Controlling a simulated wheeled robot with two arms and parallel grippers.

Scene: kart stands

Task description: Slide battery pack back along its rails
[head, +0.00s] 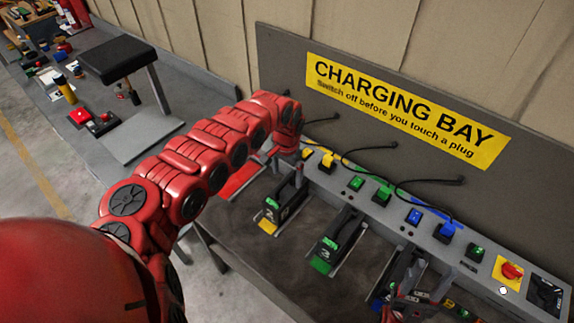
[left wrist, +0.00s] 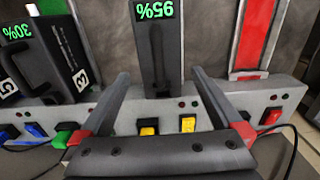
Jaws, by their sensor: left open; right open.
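The yellow-marked battery pack 2 (head: 282,207) sits on its rails in front of the charging strip. In the left wrist view a dark pack (left wrist: 156,50) with a green 95% display lies in line with the yellow switch, its lower end by the strip. My left gripper (left wrist: 160,74) is open, one finger to each side of this pack, not visibly gripping it; in the head view my red forearm largely hides the gripper. My right gripper (head: 408,297) is open at the bottom, close to the blue-marked pack (head: 398,272); whether they touch is unclear.
The green-marked pack 3 (head: 338,243) stands between the two. An empty red bay (head: 240,178) lies left of pack 2. The charging strip (head: 395,213) carries switches, plugs and cables along the wall. A black stool-like stand (head: 118,60) stands on the left bench.

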